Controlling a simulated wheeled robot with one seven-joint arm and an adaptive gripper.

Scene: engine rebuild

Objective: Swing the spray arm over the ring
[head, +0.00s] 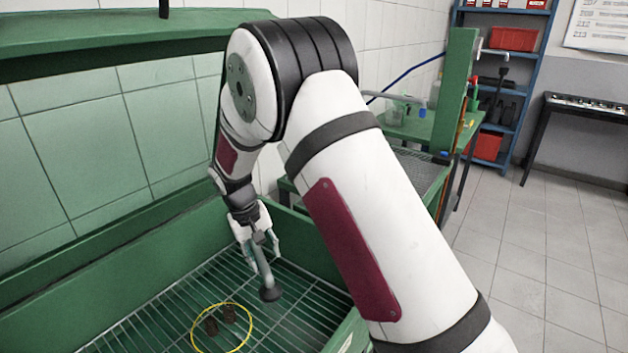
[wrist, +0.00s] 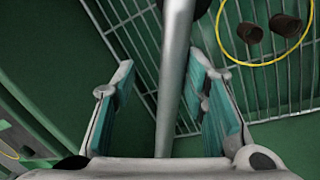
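The spray arm (head: 266,275) is a grey tube with a dark, flared nozzle at its lower end. It hangs over the grid floor of the green basin. The yellow ring (head: 252,325) lies on the grid, nearer the camera and left of the nozzle, which is outside it. Two small dark brown parts (head: 229,314) are inside the ring. My gripper (head: 259,241) points down around the tube. In the wrist view the tube (wrist: 173,85) runs between my open fingers (wrist: 165,95), with gaps on both sides. The ring (wrist: 262,64) is at upper right there.
Green basin walls (head: 120,270) enclose the grid, with a green hood (head: 110,35) above. A green bench (head: 425,130) and blue shelves with red bins (head: 513,39) stand behind at right. The tiled floor (head: 540,240) at right is clear.

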